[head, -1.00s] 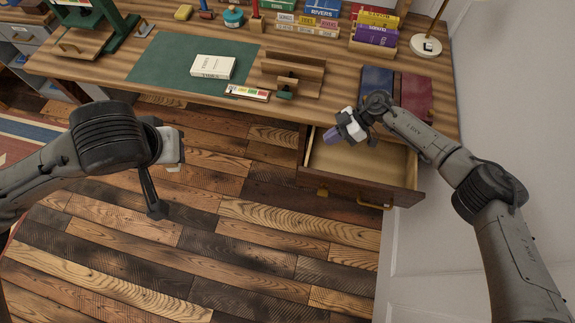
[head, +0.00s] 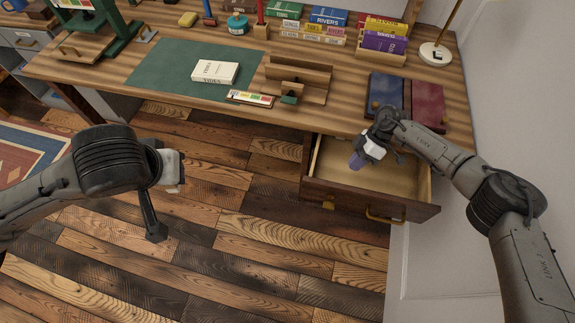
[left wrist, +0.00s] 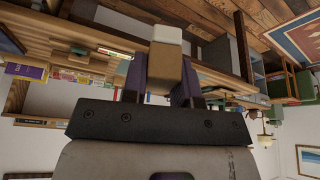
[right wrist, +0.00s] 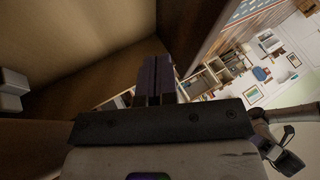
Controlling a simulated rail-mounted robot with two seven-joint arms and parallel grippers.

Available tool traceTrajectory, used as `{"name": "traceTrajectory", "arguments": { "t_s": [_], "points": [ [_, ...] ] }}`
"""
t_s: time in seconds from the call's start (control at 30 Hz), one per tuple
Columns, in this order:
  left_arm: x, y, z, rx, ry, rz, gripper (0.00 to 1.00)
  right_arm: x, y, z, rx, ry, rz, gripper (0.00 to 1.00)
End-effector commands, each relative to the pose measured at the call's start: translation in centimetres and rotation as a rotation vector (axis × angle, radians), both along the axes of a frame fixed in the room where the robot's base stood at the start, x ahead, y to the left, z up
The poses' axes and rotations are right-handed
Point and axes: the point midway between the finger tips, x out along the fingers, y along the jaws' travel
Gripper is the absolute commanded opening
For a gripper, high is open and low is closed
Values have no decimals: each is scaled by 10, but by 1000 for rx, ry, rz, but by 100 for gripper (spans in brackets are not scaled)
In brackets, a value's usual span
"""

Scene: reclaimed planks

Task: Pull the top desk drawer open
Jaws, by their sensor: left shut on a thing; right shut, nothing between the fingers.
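The wooden desk drawer (head: 402,182) under the right end of the desk stands open. Its pale interior shows, and a brass pull (head: 384,217) is on its dark front. My right gripper (head: 356,162) is shut and empty, its purple fingers over the drawer's opening. In the right wrist view the shut fingers (right wrist: 153,65) are beside brown wooden panels of the drawer; whether they touch is unclear. My left gripper (left wrist: 164,85) is shut on a tan block with a white end (left wrist: 166,62). In the head view that gripper is over the floor, left of the drawer.
The desk top (head: 345,95) holds a green mat (head: 165,68), a white book (head: 215,72), a wooden stand (head: 300,75), blue and red books (head: 428,105), and a lamp (head: 436,53). A wall (head: 510,110) stands close on the right. The plank floor (head: 260,235) in front is clear.

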Motion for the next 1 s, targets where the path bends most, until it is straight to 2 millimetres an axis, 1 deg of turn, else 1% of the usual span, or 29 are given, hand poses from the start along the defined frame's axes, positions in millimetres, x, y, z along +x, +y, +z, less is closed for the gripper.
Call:
{"name": "traceTrajectory", "arguments": {
  "t_s": [0.03, 0.07, 0.1, 0.13, 0.3, 0.5, 0.7, 1.0],
  "points": [
    [0, 0, -6, 0, 0, 0, 5, -4, 5, -12, 0, 1, 2, 0],
    [0, 0, -7, 0, 0, 0, 5, -6, 8, -16, 0, 2, 2, 0],
    [0, 0, -4, 0, -1, 0, 5, -10, 8, -11, 1, -1, 2, 0],
    [0, 0, -4, 0, 0, 0, 5, -13, 9, -10, 0, -2, 1, 0],
    [0, 0, -5, 0, 0, 0, 5, -27, 13, -10, 1, -1, 0, 0],
    [0, 0, -6, 0, 0, 0, 5, -38, 17, -10, 1, -1, -1, 0],
    [0, 0, -7, 0, 0, 0, 5, -42, 19, -10, 1, -1, -2, 0],
    [0, 0, -7, 0, 0, 0, 5, -42, 19, -10, 1, -1, -2, 0]
  ]
}}
